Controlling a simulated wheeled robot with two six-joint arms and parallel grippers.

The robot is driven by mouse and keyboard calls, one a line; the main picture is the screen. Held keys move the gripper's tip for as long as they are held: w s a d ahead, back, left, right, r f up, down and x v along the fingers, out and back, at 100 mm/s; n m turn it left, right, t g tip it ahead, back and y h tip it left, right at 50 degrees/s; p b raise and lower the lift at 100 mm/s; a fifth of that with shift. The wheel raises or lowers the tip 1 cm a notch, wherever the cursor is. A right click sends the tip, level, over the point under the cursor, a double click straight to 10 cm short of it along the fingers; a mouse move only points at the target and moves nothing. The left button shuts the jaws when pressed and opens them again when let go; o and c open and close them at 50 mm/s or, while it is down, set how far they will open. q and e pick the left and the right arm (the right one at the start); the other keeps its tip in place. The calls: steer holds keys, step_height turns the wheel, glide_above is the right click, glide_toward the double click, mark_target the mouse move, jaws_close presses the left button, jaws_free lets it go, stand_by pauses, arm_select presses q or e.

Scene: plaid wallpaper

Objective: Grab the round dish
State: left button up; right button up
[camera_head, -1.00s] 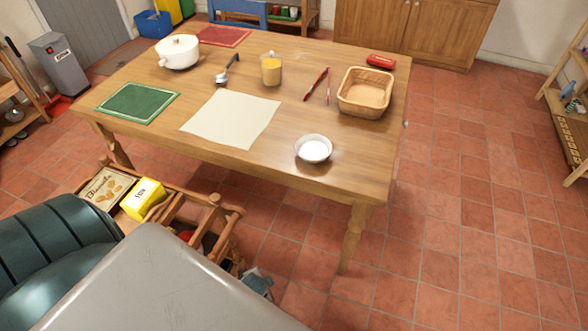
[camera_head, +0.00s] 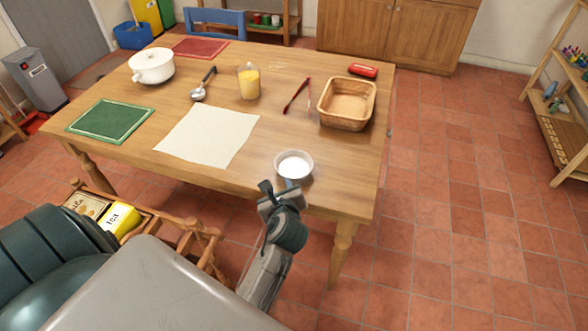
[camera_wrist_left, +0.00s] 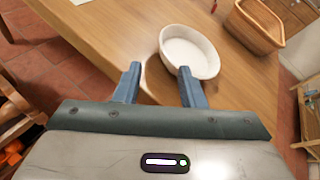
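The round dish is a white bowl (camera_head: 294,164) near the front right edge of the wooden table. My left gripper (camera_head: 279,186) is just in front of the bowl, at the table's front edge in the head view. In the left wrist view the bowl (camera_wrist_left: 190,50) lies beyond the fingers, nearest the right fingertip. The left gripper (camera_wrist_left: 158,70) is open, with nothing visible between its fingers. Whether a fingertip touches the bowl cannot be told. My right gripper is not in view.
On the wooden table (camera_head: 255,190) a wicker basket (camera_head: 346,104) stands behind the bowl to the right.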

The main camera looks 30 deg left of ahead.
mark_target(277, 165)
arm_select(q)
steer(key=shift+m, duration=0.3)
steer(key=x, duration=0.7)
steer(key=p+x, duration=0.1)
steer(key=x, duration=0.3)
steer(key=shift+w+r, duration=0.15)
steer(key=shift+r, duration=0.2)
steer(key=shift+r, duration=0.1)
jaws_close()
